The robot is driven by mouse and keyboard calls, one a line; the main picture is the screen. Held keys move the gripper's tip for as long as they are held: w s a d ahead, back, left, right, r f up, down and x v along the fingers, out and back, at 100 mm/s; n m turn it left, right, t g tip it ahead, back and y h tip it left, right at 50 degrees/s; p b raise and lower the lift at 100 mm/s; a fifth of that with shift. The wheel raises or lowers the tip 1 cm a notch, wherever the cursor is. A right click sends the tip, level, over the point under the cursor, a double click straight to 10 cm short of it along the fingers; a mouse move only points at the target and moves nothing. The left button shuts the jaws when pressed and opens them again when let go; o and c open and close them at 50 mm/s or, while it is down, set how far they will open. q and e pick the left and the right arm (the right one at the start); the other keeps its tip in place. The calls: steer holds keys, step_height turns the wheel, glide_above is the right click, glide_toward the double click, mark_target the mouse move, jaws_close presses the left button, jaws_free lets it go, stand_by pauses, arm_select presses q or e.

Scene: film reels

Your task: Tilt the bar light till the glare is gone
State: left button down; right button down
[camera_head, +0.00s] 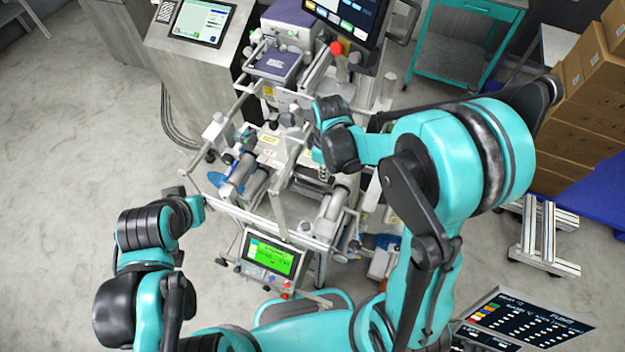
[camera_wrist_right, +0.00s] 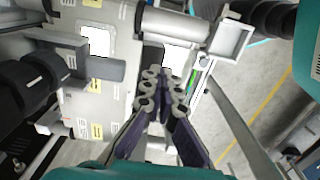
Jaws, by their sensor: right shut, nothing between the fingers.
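The film machine (camera_head: 283,150) stands in the middle of the head view, with rollers and rails on its frame. I cannot pick out the bar light with certainty; a grey cylinder (camera_wrist_right: 172,22) with a square end bracket (camera_wrist_right: 231,38) crosses the top of the right wrist view. Bright white patches (camera_wrist_right: 98,40) show on the panel below it. My right gripper (camera_wrist_right: 165,92) is shut and empty, its fingertips over the machine; in the head view my arm partly hides it. My left gripper (camera_head: 188,202) is left of the machine, its fingers too small to read.
A screen with a green display (camera_head: 272,257) is on the machine's front. A monitor (camera_head: 345,15) and a grey console (camera_head: 195,50) stand behind. Cardboard boxes (camera_head: 580,130) and an aluminium frame (camera_head: 540,235) are at the right. Floor at the left is clear.

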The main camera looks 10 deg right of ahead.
steer(key=shift+f+b, duration=0.8)
steer(key=shift+f, duration=0.1)
stand_by(0.5)
steer(key=shift+s+f, duration=0.1)
steer(key=shift+f, duration=0.1)
steer(key=shift+r, duration=0.1)
steer(key=shift+w+r+p, duration=0.2)
steer(key=shift+r+p, duration=0.3)
steer(key=shift+r, duration=0.25)
steer(key=shift+s+r+p, duration=0.1)
steer(key=shift+r+p, duration=1.8)
steer(key=shift+r, duration=0.8)
